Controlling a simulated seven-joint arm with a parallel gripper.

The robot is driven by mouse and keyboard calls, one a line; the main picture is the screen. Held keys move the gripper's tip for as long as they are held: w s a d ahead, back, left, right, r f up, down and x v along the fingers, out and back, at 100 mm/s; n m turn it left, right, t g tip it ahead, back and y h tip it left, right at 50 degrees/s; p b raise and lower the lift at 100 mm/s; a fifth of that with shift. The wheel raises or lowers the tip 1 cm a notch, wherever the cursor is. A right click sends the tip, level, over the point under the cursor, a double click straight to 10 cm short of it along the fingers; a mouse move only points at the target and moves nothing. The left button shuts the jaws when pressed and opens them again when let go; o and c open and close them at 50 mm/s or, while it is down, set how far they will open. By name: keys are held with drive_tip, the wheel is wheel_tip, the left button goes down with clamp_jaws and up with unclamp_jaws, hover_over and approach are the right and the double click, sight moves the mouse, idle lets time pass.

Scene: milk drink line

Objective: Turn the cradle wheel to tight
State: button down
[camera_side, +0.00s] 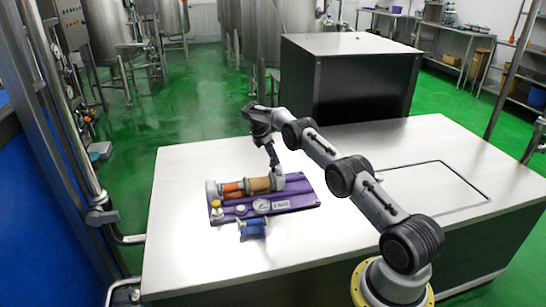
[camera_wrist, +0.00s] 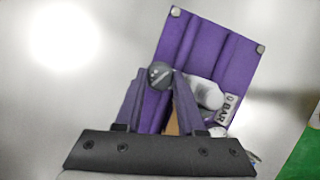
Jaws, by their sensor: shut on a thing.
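The cradle wheel (camera_wrist: 160,75) is a small round grey knob with light marks on its face, seen in the wrist view. My gripper (camera_wrist: 160,80) is shut on it, with one finger on each side. In the side view my gripper (camera_side: 274,163) reaches down to the right end of the cradle, and its fingertips are too small there to make out. The cradle sits on a purple base plate (camera_side: 300,200) and holds a tan and orange cylinder (camera_side: 257,185). The wheel's tight mark cannot be read.
A round gauge (camera_side: 262,206) and a yellow-topped knob (camera_side: 216,205) sit on the plate. A blue spool-like part (camera_side: 252,228) lies at its front edge. The white table (camera_side: 330,250) is clear around it. A black cabinet (camera_side: 350,80) stands behind.

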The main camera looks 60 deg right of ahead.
idle(0.4)
drive_tip(key=c, duration=0.5)
unclamp_jaws()
drive_tip(key=shift+r, duration=0.1)
drive_tip(key=v, duration=0.7)
drive_tip(key=shift+r, duration=0.15)
drive_tip(key=shift+w, duration=0.1)
